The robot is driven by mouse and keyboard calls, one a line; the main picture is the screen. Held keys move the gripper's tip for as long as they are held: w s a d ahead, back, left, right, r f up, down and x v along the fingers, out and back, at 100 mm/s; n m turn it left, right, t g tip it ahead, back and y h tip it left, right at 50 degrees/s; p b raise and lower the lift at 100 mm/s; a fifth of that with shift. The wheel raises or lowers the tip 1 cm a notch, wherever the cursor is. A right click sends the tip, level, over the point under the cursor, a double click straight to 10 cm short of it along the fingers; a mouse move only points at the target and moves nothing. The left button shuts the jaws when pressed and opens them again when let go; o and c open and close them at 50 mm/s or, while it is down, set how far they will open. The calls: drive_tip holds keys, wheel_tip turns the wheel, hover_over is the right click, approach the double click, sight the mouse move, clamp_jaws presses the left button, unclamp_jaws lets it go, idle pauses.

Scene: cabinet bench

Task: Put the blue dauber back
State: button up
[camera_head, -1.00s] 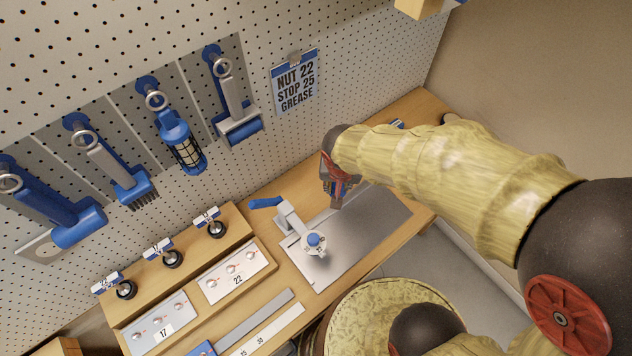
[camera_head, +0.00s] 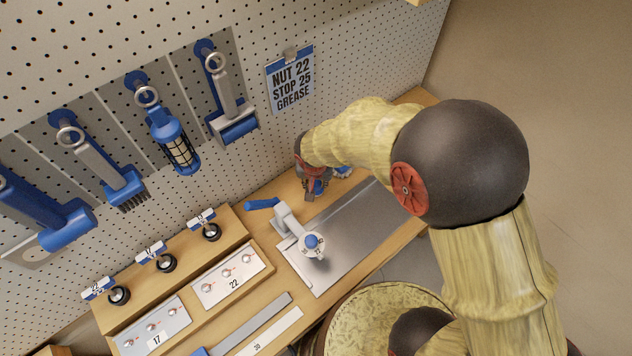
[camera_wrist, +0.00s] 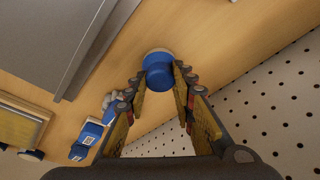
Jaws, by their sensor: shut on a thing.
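The blue dauber (camera_wrist: 158,74) is a short blue cylinder with a pale round end, between my fingertips in the wrist view. My gripper (camera_wrist: 160,82) is shut on it, over the wooden bench (camera_wrist: 230,40). In the head view my gripper (camera_head: 316,194) is low over the bench, behind the metal plate and near the pegboard, with a bit of blue (camera_head: 318,187) showing at the fingers. I cannot tell whether the dauber touches the bench.
A grey metal plate (camera_head: 340,235) bears a clamp with a blue handle (camera_head: 263,204). Blue and white items (camera_wrist: 88,140) lie beside my gripper. Blue tools hang on the pegboard (camera_head: 300,30), by a sign (camera_head: 290,80) reading "NUT 22 STOP 25 GREASE".

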drive_tip(key=shift+f, duration=0.1)
drive_tip(key=o, duration=1)
drive_tip(key=shift+o, duration=0.4)
drive_tip(key=p+v, duration=0.2)
drive_tip(key=v, duration=1)
drive_tip(key=shift+r, duration=0.25)
